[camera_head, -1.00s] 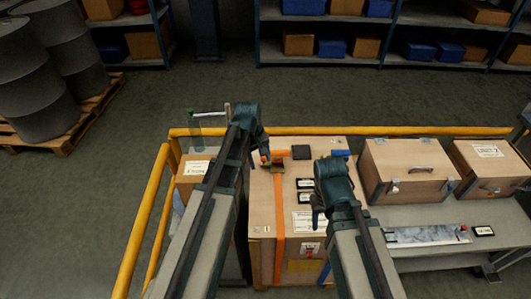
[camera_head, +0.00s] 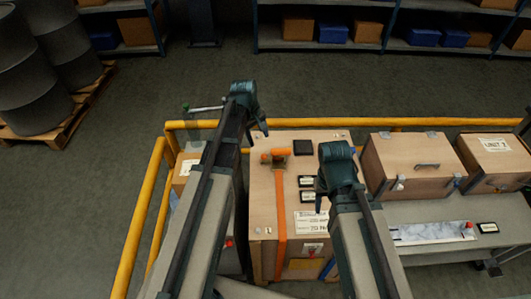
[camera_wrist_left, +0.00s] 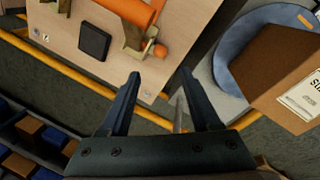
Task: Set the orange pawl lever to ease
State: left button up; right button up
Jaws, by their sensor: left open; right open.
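The brass-coloured ratchet with the orange pawl lever (camera_head: 278,153) sits on top of a wooden crate (camera_head: 262,200), at the far end of an orange strap (camera_head: 280,205). In the left wrist view the ratchet body (camera_wrist_left: 133,38) shows at the top, with a small orange knob (camera_wrist_left: 161,50) at its side. I cannot tell which setting the lever is in. My left gripper (camera_head: 263,128) is beyond the ratchet, apart from it. Its fingers show open and empty in the left wrist view (camera_wrist_left: 160,88). My right gripper (camera_head: 319,203) is above the crate's right side, its fingers hard to make out.
A dark square pad (camera_head: 303,147) lies beside the ratchet. Labels (camera_head: 311,222) mark the crate top. A yellow rail (camera_head: 380,123) runs behind. A carton (camera_head: 187,170) stands left of the crate. A wooden case (camera_head: 410,165) stands right, on a grey bench.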

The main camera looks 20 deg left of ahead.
aim_at(264, 155)
pick_arm(q)
jog(key=shift+f, duration=0.1)
pick_arm(e)
jog(key=shift+s+f, duration=0.1)
pick_arm(q)
jog(key=f+b, duration=0.4)
jog(key=w+d+f+b, duration=0.1)
jog(key=f+b, duration=0.4)
jog(key=w+f+b, duration=0.1)
jog(key=f+b, duration=0.3)
jog(key=shift+d+f+b, duration=0.2)
jog(key=shift+d+b, duration=0.15)
pick_arm(e)
notch_tip(264, 155, down, 13)
jog(key=shift+f, duration=0.2)
jog(key=shift+r, duration=0.1)
pick_arm(q)
grip_shut()
